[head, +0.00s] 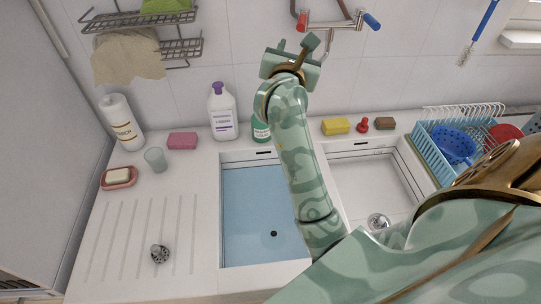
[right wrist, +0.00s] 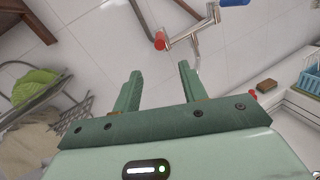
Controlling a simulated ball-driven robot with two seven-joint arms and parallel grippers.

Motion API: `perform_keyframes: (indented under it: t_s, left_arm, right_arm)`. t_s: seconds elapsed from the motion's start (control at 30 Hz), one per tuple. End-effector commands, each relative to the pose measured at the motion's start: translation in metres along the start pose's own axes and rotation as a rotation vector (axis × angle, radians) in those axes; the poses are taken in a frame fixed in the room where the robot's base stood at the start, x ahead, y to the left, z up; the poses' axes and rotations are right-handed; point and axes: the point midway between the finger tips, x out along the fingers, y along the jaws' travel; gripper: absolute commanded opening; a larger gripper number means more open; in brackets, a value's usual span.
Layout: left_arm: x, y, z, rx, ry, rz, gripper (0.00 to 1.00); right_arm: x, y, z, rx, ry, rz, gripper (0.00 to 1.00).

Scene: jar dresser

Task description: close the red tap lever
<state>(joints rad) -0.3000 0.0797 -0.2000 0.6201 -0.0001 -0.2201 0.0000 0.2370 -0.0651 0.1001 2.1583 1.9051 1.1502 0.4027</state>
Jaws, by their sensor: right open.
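The wall tap (head: 335,27) is at the top of the head view, with a red lever (head: 302,20) on its left and a blue lever (head: 372,21) on its right. In the right wrist view, the red lever (right wrist: 160,40) shows its end beyond the fingertips, roughly centred between them, and the blue lever (right wrist: 235,2) is at the top edge. My right gripper (head: 297,46) is raised just below the red lever. In the right wrist view, my right gripper (right wrist: 159,72) is open and empty, apart from the lever. My left gripper is not in view.
Below are a left basin (head: 238,208) with a blue interior and a white right basin (head: 362,172). A white bottle (head: 222,112), a green bottle (head: 261,128) and a yellow sponge (head: 335,126) line the back. A wire rack (head: 140,18) hangs left; a dish rack (head: 438,160) stands right.

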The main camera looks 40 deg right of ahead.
Motion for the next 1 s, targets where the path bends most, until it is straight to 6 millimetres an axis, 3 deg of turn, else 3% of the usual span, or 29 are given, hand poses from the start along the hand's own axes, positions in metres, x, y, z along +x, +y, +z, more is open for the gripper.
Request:
perform_keyframes:
  t_s: [0.47, 0.63, 0.77, 0.83, 0.9, 1.0]
  left_arm:
    - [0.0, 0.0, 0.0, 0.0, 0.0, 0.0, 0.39]
    - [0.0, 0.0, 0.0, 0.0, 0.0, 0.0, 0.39]
    - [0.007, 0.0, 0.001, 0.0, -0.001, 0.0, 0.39]
    - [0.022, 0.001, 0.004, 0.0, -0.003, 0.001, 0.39]
    - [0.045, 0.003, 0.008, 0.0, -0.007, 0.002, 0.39]
    - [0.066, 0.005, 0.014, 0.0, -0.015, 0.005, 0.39]
  right_arm:
    - [0.0, 0.0, 0.0, 0.0, 0.0, 0.0, 0.42]
    - [0.0, 0.0, 0.0, 0.0, 0.0, 0.0, 0.0]
    - [0.002, 0.004, 0.005, 0.022, -0.019, 0.004, 0.0]
    - [0.007, 0.018, 0.009, 0.058, -0.043, 0.02, 0.0]
    - [0.02, 0.044, 0.0, 0.095, -0.059, 0.006, 0.0]
    - [0.036, 0.075, -0.014, 0.355, -0.078, -0.054, 0.0]
